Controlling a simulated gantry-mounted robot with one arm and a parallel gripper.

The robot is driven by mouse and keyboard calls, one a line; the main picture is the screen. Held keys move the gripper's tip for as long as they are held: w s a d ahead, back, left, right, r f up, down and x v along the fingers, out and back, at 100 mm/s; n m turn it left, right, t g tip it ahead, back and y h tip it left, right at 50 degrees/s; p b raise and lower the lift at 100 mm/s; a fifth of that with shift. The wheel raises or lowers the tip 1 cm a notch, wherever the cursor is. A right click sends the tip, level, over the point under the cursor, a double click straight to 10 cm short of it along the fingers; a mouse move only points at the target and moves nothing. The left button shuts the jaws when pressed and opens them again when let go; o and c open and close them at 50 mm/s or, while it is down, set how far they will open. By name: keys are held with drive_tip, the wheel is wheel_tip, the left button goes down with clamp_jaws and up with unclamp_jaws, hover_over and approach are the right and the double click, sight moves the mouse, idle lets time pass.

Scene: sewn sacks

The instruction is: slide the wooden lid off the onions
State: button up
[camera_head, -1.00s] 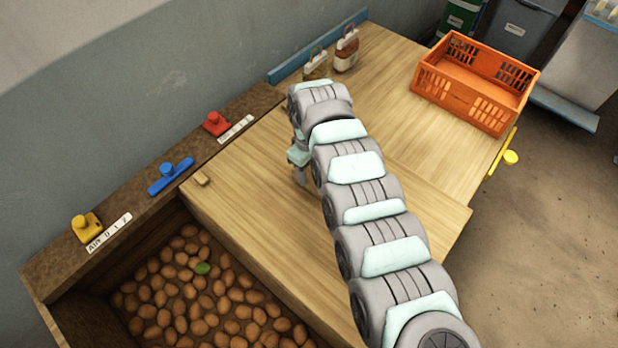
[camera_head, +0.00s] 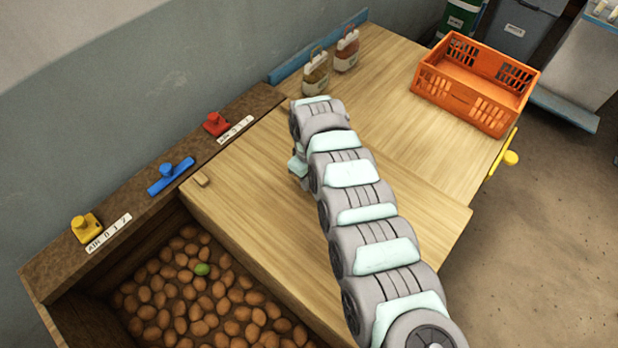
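The onions (camera_head: 190,300) lie in a dark bin at the lower left, many of them brown and round, uncovered in the part that shows. The flat wooden lid (camera_head: 240,205) lies to the right of the open part, its near left edge along the opening. My arm reaches over the lid from the lower right. Of my gripper (camera_head: 298,168), only a pale part shows below the arm's far end, above the lid. Its fingers are hidden, and I cannot tell whether it touches the lid.
An orange crate (camera_head: 475,85) stands on the wooden top at the back right. Red (camera_head: 215,123), blue (camera_head: 170,178) and yellow (camera_head: 85,228) fittings line the bin's ledge.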

clamp_jaws()
idle(0.8)
